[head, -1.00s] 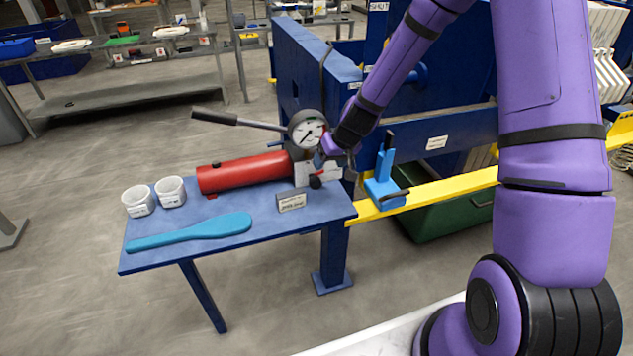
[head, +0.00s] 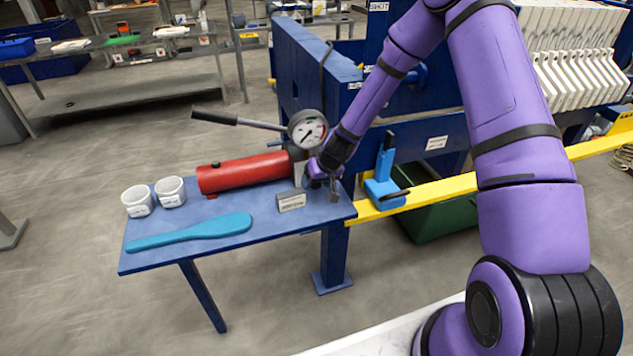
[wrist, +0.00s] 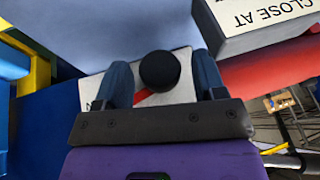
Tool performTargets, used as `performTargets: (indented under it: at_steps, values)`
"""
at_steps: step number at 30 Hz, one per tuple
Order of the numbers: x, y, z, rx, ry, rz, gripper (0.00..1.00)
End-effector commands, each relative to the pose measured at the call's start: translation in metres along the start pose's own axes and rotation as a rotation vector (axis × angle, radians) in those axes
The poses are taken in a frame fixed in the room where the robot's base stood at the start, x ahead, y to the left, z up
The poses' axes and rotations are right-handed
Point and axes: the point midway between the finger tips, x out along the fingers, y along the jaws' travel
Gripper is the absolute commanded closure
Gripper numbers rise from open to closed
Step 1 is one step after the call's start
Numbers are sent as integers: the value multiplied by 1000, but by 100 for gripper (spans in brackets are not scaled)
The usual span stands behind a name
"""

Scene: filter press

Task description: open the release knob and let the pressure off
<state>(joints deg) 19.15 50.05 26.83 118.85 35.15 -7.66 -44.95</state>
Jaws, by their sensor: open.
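The release knob (wrist: 160,71) is a round black knob seen from above in the wrist view, on a pale plate (wrist: 92,87) with a red mark beside it. My gripper (wrist: 162,80) is open, with its two blue fingers on either side of the knob; I cannot tell whether they touch it. In the head view my gripper (head: 324,190) is at the right end of the blue table and hides the knob. The red pump cylinder (head: 240,173) lies on the table, with a pressure gauge (head: 307,130) above its right end and a black-gripped lever (head: 215,117) reaching left.
A small sign block (head: 291,201) stands just left of my gripper. A blue bracket (head: 384,185) stands on the yellow rail (head: 430,192) to the right. Two white cups (head: 170,191) and a blue paddle (head: 195,231) lie on the table's left part. The blue press frame (head: 300,70) rises behind.

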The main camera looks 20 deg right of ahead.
Motion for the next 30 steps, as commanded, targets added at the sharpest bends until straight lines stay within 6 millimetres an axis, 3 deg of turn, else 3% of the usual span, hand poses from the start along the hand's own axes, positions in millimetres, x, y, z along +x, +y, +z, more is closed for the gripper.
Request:
performTargets:
  at_steps: [9,15,30]
  values:
    - [2,0,0,0,0,0,38]
    - [1,0,0,-1,0,0,84]
    - [3,2,3,44,7,-109,84]
